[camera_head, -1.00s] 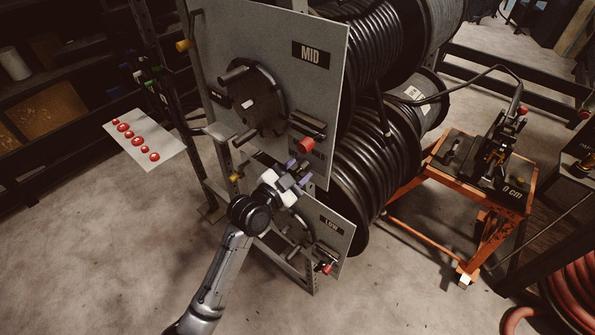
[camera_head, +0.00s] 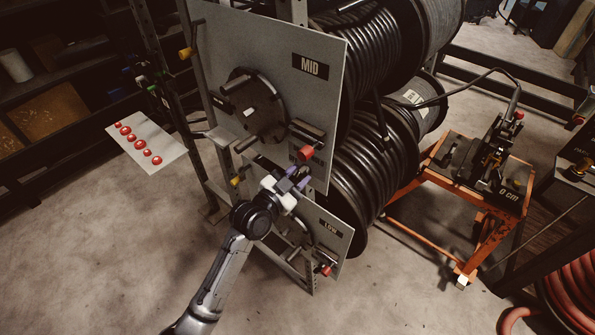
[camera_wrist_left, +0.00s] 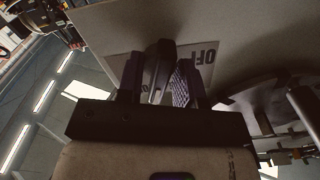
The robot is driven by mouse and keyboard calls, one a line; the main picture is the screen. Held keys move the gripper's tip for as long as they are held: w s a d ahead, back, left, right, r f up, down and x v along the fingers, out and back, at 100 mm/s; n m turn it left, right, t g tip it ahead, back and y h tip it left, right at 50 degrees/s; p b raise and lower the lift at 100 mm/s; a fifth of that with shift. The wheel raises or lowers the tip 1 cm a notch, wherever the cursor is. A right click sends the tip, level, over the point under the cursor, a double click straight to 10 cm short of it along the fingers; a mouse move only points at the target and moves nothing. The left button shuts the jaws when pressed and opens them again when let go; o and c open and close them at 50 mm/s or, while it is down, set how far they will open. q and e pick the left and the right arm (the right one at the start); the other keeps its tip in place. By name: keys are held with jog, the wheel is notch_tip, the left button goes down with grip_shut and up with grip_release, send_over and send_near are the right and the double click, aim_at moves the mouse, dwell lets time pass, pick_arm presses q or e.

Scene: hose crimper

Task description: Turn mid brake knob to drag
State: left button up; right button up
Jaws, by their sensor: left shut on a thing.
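The grey MID panel (camera_head: 268,55) stands upright in front of the upper hose reel. My left gripper (camera_head: 299,178) is at the panel's lower edge, just below that handle. In the left wrist view, the dark mid brake knob (camera_wrist_left: 160,68) stands between the two fingers of my left gripper (camera_wrist_left: 158,78), which are shut on it. A plate lettered OFF (camera_wrist_left: 205,58) shows upside down beside the knob. The rest of the plate's lettering is mostly hidden by the fingers. My right gripper is not in view.
A dark disc with crank bars (camera_head: 255,105) juts from the MID panel, left of the gripper. The LOW panel (camera_head: 335,224) sits below right. Black hose reels (camera_head: 375,170) stand behind. An orange cart (camera_head: 455,215) stands at right. The floor at lower left is clear.

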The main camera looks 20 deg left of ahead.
pick_arm(q)
jog(key=n+p, duration=0.4)
jog(key=shift+r+n, duration=0.2)
jog(key=shift+n, duration=0.1)
jog(key=n+p, duration=0.2)
jog(key=n, duration=0.1)
jog(key=shift+p, duration=0.3)
jog(key=shift+f+n+p, duration=0.15)
jog(key=shift+n+p, duration=0.35)
jog(key=shift+n, duration=0.6)
jog(key=o, duration=0.6)
jog(key=p+v, duration=0.1)
jog(key=v, duration=1.2)
jog(key=shift+s, duration=0.4)
